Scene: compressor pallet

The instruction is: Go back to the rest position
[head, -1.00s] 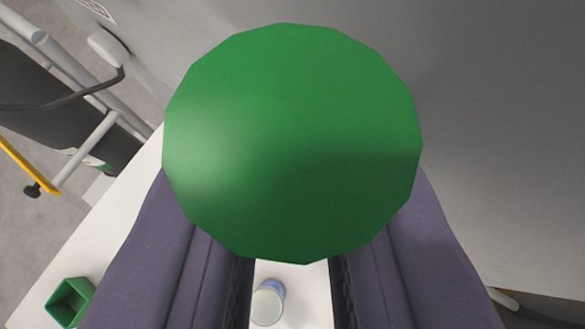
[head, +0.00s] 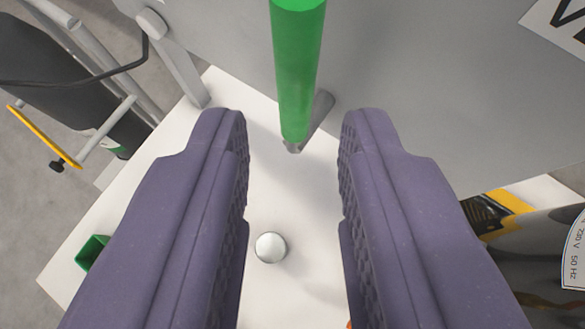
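My gripper (head: 295,120) has two purple padded fingers, spread apart with a clear gap between them. Nothing is held in the gap. A green rod-shaped handle (head: 297,65) shows at the top centre, beyond the fingertips, in line with the gap and apart from both fingers. Its upper end is cut off by the picture edge, and a grey metal piece (head: 318,115) shows at its lower end.
A white surface (head: 205,95) lies below, with a round silvery piece (head: 271,247) on it and a green box (head: 92,250) at left. A grey panel (head: 410,90) rises behind. Railings and a yellow bar (head: 40,134) stand at left. Dark machinery with yellow-black striping (head: 515,200) is at right.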

